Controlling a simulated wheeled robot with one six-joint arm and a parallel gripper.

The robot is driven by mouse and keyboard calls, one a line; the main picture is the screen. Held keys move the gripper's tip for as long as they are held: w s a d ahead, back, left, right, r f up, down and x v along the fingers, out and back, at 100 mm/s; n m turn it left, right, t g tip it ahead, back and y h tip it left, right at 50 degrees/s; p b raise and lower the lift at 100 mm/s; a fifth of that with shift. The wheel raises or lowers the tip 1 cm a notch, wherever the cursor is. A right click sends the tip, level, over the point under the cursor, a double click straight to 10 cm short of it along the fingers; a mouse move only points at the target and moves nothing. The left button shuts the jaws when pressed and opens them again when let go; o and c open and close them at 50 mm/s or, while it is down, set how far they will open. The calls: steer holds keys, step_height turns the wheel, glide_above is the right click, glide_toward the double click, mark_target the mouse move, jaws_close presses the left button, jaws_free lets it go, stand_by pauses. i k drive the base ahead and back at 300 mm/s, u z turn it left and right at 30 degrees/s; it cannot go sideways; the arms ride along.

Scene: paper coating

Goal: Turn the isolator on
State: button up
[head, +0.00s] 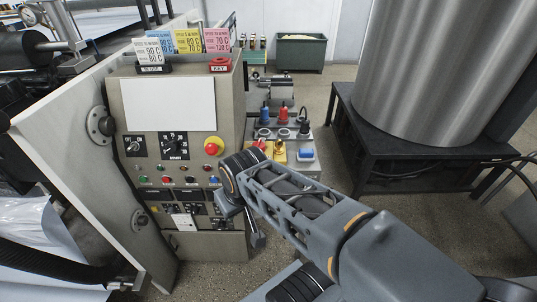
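The grey control cabinet (230,110) stands left of centre in the head view. Its front has a small black plate with a rotary switch (133,147) at the left, which could be the isolator; its lettering is too small to read surely. Beside it is a larger black dial (174,145) with numbers around it. A red knob on a yellow ring (213,146) sits to the right. My gripper (257,239) hangs low in front of the cabinet's right side, below and right of these controls. Its fingers are small and partly behind my arm, so their opening is unclear.
Small coloured buttons (165,180) and a lower row of black switches (190,209) fill the panel below. Coloured cards (188,41) stand on top. A tool stand (285,130) is behind my arm. A black platform (430,165) bears a big metal drum (425,70) at right.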

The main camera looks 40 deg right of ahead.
mark_target(260, 143)
steer(key=u, duration=0.7)
steer(key=k, duration=0.1)
steer(key=z, duration=1.65)
steer(key=i, duration=0.6)
steer(key=u, duration=1.25)
